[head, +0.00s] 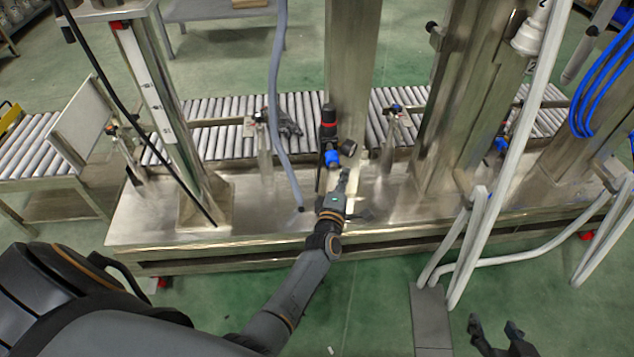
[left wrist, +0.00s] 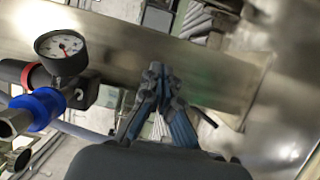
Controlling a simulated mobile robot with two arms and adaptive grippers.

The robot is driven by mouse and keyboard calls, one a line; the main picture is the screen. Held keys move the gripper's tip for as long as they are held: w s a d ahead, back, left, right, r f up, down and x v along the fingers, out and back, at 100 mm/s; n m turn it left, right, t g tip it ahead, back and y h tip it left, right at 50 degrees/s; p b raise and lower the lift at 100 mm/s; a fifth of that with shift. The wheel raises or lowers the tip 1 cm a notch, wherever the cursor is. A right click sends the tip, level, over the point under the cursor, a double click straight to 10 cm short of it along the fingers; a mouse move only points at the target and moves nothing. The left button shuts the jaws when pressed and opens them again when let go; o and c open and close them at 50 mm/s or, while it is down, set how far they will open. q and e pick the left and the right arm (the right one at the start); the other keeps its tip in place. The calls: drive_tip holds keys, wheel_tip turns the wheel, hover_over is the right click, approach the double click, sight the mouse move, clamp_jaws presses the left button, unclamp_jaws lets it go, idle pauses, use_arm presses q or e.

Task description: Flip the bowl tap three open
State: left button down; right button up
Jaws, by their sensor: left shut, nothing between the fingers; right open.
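I cannot tell which fitting is bowl tap three. A pressure regulator (head: 328,122) with a black and red body, a blue collar and a dark round gauge (head: 348,148) stands on the steel bench. The left wrist view shows its white-faced gauge (left wrist: 61,50) and blue collar (left wrist: 40,106) at the left. My left gripper (head: 345,173) is just below the gauge, shut and empty. Its fingers (left wrist: 155,75) come together in front of a steel post, to the right of the gauge. My right gripper (head: 496,332) is open and empty, low over the floor in front of the bench.
Small stands with blue-handled fittings (head: 396,109) are spaced along the bench. A roller conveyor (head: 230,143) runs behind. Steel posts (head: 350,50), a grey hose (head: 277,90) and white pipes (head: 470,235) rise around the working area.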

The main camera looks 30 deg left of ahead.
use_arm(q)
drive_tip(key=shift+s, duration=0.1)
drive_tip(key=v, duration=0.7)
drive_tip(key=shift+s, duration=0.2)
idle(0.3)
